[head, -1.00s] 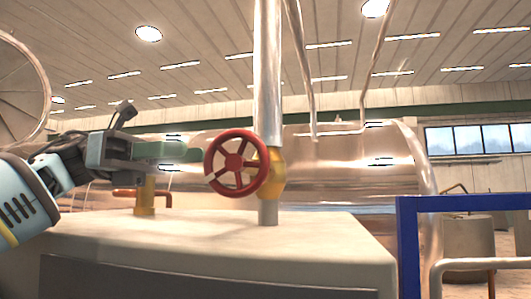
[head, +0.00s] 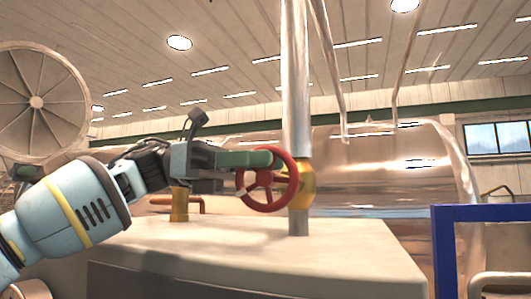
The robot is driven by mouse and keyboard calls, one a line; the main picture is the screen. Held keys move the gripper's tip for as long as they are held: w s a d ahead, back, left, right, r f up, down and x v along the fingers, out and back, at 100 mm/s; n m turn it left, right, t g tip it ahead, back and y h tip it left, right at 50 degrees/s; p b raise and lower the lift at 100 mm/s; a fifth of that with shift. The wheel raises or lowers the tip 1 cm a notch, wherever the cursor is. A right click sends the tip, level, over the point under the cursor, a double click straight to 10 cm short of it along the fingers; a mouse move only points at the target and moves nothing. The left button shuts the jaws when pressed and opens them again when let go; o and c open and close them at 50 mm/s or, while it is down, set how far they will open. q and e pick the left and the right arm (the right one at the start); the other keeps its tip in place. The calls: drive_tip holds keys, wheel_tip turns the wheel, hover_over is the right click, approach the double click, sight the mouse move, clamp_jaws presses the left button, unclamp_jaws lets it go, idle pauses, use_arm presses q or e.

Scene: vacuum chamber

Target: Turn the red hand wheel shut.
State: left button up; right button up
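The red hand wheel (head: 292,180) sits on a yellow valve body (head: 304,186) on a vertical metal pipe, right of the head view's centre. My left gripper (head: 268,161) reaches in from the left at the wheel. Its green finger overlaps the upper left of the rim and hides that part. The fingertips lie near the top of the wheel, above the hub. I cannot tell whether the fingers touch the rim or how far apart they are. My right gripper is out of view.
The pipe (head: 295,80) rises just right of the wheel. A pale cabinet top (head: 340,245) lies below. A smaller yellow fitting with a copper-coloured pipe (head: 179,206) stands behind my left arm. A blue frame (head: 445,250) stands at the right.

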use_arm(q)
drive_tip(key=shift+s+d+f, duration=0.1)
drive_tip(key=shift+d, duration=0.5)
clamp_jaws()
drive_tip(key=shift+y, duration=0.4)
drive_tip(key=shift+s+d+t+y, duration=0.15)
drive_tip(key=shift+t+y, duration=0.1)
drive_tip(key=shift+y, duration=0.25)
drive_tip(key=shift+w+d+t+y, duration=0.15)
drive_tip(key=shift+t+y, duration=0.1)
drive_tip(key=shift+y, duration=0.25)
drive_tip(key=shift+s+d+f+t+y, duration=0.1)
drive_tip(key=shift+d+t+y, duration=0.1)
drive_tip(key=shift+y, duration=0.55)
drive_tip(key=shift+s+d+t+y, duration=0.1)
drive_tip(key=shift+t+y, duration=0.1)
drive_tip(key=shift+y, duration=0.55)
drive_tip(key=shift+f+y, duration=0.1)
drive_tip(key=shift+y, duration=0.5)
